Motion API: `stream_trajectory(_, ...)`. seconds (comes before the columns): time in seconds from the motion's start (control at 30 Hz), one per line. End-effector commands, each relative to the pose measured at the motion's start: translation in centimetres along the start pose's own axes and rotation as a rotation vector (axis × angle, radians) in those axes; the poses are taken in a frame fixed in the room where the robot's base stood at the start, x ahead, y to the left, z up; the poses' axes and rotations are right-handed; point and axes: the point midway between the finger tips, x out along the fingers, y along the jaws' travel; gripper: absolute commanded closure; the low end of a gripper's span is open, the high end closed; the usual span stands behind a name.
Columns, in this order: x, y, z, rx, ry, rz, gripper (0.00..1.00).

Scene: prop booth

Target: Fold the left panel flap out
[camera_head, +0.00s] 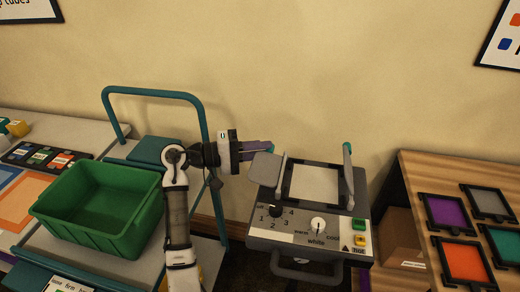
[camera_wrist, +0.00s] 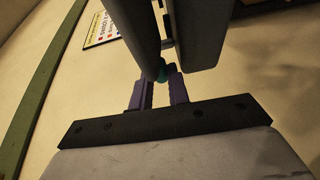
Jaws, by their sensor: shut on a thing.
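The grey left panel flap (camera_head: 281,172) stands at the left side of the light box's frame, with a pale grey plate (camera_head: 264,168) beside it. My gripper (camera_head: 270,147) reaches in from the left. Its purple fingers are closed on the small teal tip at the flap's upper end. In the wrist view the teal tip (camera_wrist: 161,72) sits between the two fingertips (camera_wrist: 160,80), under dark grey panels. The flap's exact tilt is hard to tell. The right flap (camera_head: 348,178) stands upright with its own teal tip.
The light box has dials and coloured buttons on its front panel (camera_head: 310,236). A green bin (camera_head: 100,208) stands on a trolley with a teal handle rail (camera_head: 152,92) at left. A wooden table (camera_head: 430,190) with framed colour filters is at right. The wall is close behind.

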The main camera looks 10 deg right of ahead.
Motion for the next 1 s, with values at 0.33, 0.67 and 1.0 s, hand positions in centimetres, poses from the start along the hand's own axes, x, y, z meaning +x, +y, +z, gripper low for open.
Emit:
stream_trajectory(0.33, -0.03, -0.03, -0.04, 0.0, 0.001, -0.001, 0.6)
stream_trajectory(0.67, 0.04, -0.2, 0.03, -0.003, -0.003, -0.004, 0.6)
stream_trajectory(1.0, 0.01, 0.33, 0.05, 0.026, -0.004, -0.074, 0.6)
